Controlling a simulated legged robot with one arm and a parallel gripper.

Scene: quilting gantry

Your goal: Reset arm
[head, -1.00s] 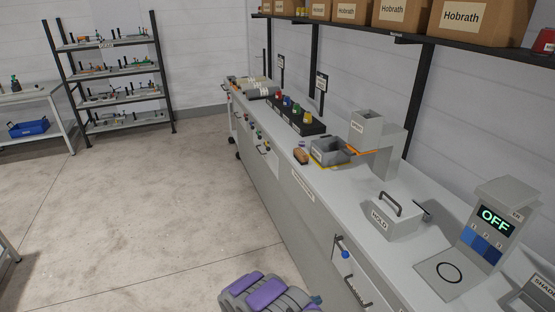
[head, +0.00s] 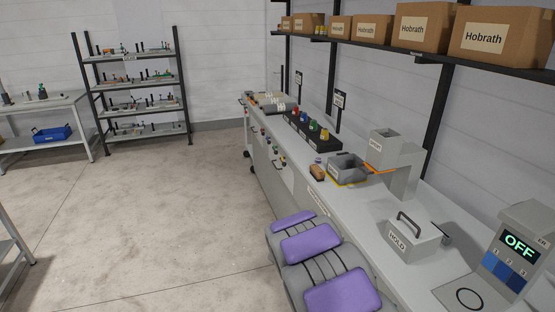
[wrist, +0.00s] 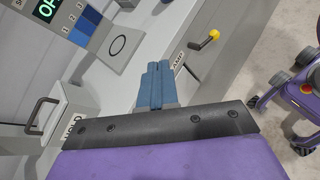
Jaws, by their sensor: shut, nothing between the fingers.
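My gripper (wrist: 160,68) shows in the wrist view with its two blue fingers together and nothing between them. It is in the air in front of the grey counter (wrist: 150,40) and its drawer fronts, apart from them as far as I can tell. In the head view my purple and grey arm fills the lower middle, alongside the counter's front edge. The gripper's fingers do not show in that view.
A shelf with boxes (head: 425,25) hangs above. The floor (head: 150,220) to the left is clear.

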